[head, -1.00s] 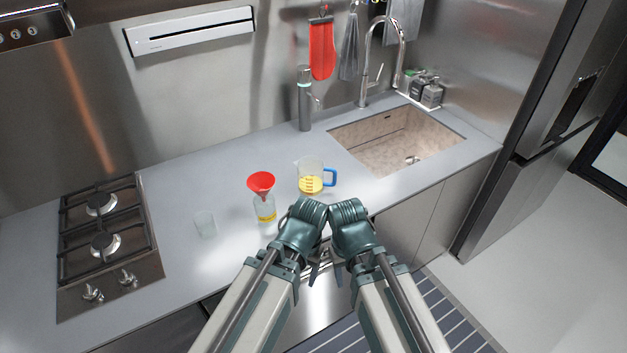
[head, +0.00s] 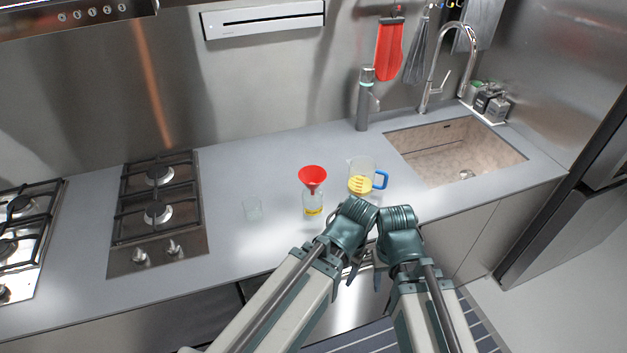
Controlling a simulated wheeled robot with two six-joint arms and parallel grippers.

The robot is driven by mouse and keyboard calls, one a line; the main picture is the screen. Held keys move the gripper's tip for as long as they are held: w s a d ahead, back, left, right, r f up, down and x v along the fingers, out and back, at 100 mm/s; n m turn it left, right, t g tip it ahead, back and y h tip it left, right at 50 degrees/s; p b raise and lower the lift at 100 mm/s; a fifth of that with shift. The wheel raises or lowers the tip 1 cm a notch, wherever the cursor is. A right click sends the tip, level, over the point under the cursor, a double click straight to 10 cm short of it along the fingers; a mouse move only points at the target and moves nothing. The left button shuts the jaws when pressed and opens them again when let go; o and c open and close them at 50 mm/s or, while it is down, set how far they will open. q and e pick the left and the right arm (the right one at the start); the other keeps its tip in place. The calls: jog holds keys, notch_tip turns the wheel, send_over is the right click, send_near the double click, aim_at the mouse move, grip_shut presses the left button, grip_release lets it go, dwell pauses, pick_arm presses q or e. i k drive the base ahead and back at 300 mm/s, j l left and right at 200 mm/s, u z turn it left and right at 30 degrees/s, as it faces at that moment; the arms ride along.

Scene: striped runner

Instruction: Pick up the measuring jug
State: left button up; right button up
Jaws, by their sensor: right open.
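The measuring jug (head: 361,178) stands upright on the grey counter, clear with yellow contents or markings low down and a blue handle on its right. My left gripper (head: 344,278) hangs in front of the counter edge, below the jug in the picture. It is mostly hidden behind its own wrist, and its opening cannot be made out. My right gripper (head: 383,285) hangs just to its right, open, with its fingers partly hidden by the arm. Both grippers are apart from the jug.
A bottle (head: 313,203) with a red funnel (head: 312,176) in its top stands left of the jug. The sink (head: 455,150) is to the right. Counter (head: 240,165) behind the bottle is bare.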

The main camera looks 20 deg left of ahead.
aim_at(362, 170)
jog(key=l, duration=0.65)
jog(key=i+l, duration=0.15)
jog(key=l, duration=0.45)
